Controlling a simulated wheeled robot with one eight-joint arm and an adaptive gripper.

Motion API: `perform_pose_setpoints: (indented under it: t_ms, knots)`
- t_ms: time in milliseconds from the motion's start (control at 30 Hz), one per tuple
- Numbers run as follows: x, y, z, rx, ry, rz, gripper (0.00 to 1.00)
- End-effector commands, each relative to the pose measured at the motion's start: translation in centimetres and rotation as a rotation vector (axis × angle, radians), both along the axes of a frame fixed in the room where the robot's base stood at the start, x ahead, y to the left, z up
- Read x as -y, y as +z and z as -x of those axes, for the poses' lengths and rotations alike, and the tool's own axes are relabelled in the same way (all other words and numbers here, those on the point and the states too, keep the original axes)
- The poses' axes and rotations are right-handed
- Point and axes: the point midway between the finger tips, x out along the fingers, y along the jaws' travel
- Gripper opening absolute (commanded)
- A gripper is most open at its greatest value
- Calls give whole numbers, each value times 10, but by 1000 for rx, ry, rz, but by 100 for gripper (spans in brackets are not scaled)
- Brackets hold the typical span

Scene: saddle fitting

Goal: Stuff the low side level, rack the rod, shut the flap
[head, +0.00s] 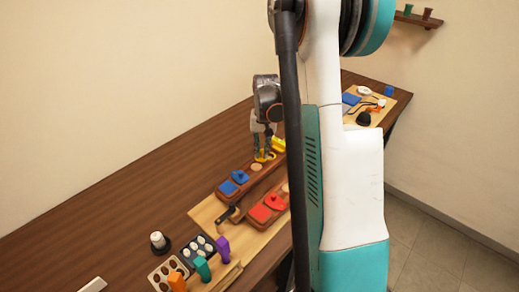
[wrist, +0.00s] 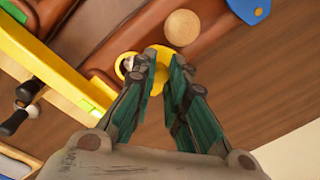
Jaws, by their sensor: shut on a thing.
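My gripper (head: 263,150) is over the far end of the blue-topped wooden saddle bar (head: 257,182). In the wrist view my gripper (wrist: 165,62) is shut on a yellow piece (wrist: 158,84), partly hidden by the fingers. The piece lies at the wooden bar, beside a round tan disc (wrist: 182,28). A long yellow bar (wrist: 45,62) lies to its left, apart from the fingers. Blue pads (head: 234,182) sit on the bar, and one blue tab (wrist: 250,10) shows in the wrist view. A second bar carries red pads (head: 268,207). I cannot tell which piece is the rod or the flap.
A dark-handled tool (head: 229,214) lies between the bars on the light board (head: 205,210).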

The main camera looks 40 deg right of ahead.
Motion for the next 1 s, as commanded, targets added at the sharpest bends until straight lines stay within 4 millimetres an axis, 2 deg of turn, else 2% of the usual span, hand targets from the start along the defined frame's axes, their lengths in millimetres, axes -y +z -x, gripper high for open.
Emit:
perform_pose_setpoints:
  t_ms: [700, 1000]
  knots:
    - [19, 0, 11, 1, 677, -1, 0]
    - [27, 0, 12, 0, 910, 0, 0]
